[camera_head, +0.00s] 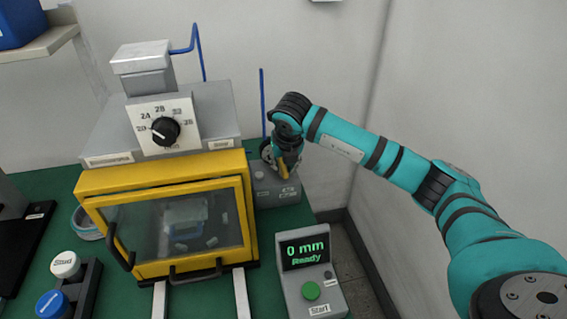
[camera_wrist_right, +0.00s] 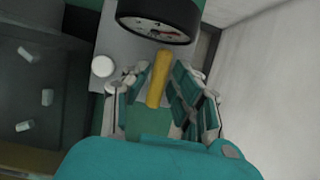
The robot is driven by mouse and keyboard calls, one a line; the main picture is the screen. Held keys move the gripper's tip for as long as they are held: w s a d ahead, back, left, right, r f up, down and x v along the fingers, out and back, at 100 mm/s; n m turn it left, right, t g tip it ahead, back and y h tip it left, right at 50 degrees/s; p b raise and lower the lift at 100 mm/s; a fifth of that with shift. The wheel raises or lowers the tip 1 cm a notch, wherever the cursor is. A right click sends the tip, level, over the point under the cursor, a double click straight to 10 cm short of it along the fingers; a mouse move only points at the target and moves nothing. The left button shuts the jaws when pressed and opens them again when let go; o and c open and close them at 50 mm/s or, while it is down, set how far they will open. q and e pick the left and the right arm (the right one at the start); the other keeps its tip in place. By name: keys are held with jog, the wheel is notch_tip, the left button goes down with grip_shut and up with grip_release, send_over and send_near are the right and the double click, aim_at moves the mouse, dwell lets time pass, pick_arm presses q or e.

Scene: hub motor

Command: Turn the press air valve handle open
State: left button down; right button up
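The yellow valve handle (camera_wrist_right: 158,78) stands out below a round dark-rimmed gauge (camera_wrist_right: 158,20) in the right wrist view. In the head view the handle (camera_head: 283,168) shows as a small yellow piece on the grey valve unit (camera_head: 277,192), partly hidden by my gripper. My right gripper (camera_wrist_right: 161,92) is open, with one finger on each side of the handle. A small gap shows between the handle and the right-hand finger; contact on the left-hand side is unclear. The gripper also shows in the head view (camera_head: 284,158). My left gripper is in neither view.
The yellow-framed press (camera_head: 160,180) with its clear door stands left of the valve unit. A control box (camera_head: 311,275) reading "0 mm Ready" stands in front, with a green start button. A wall is close on the right. Blue and white knobs stand at lower left.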

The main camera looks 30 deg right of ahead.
jog(key=v, duration=1.2)
jog(key=shift+f, duration=0.1)
dwell(0.4)
